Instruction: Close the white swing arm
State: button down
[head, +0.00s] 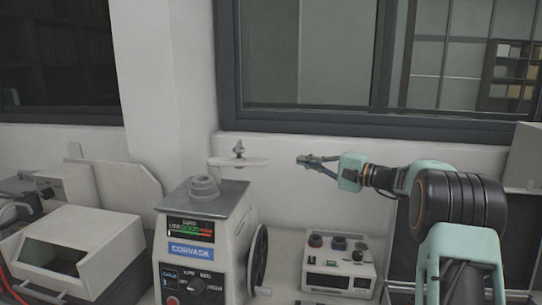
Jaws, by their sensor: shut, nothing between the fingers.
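The mounting press (198,250) stands at the centre-left of the head view, with a grey top plate and a round stepped collar (203,187) on it. The white swing arm (240,162) is a thin bar above and behind the press, reaching out to the right, with a small dark knob (238,149) on it. It is swung away from the collar, not over it. My gripper (301,160) is shut and empty, pointing left, a short gap to the right of the swing arm's free end and at about the same height in the picture.
A black handwheel (258,262) is on the press's right side. A small control box (338,265) with knobs sits right of the press. A white open-fronted machine (80,250) stands at left. A wall and window frame (370,124) lie behind.

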jog(key=p+x, duration=0.3)
jog(key=x, duration=0.7)
jog(key=shift+s+a+p, duration=0.2)
jog(key=shift+s+a, duration=0.05)
jog(key=shift+s, duration=0.7)
jog(key=shift+s+a+p, duration=0.2)
jog(key=shift+s+a, duration=0.05)
jog(key=shift+s, duration=0.7)
jog(key=shift+f, duration=0.1)
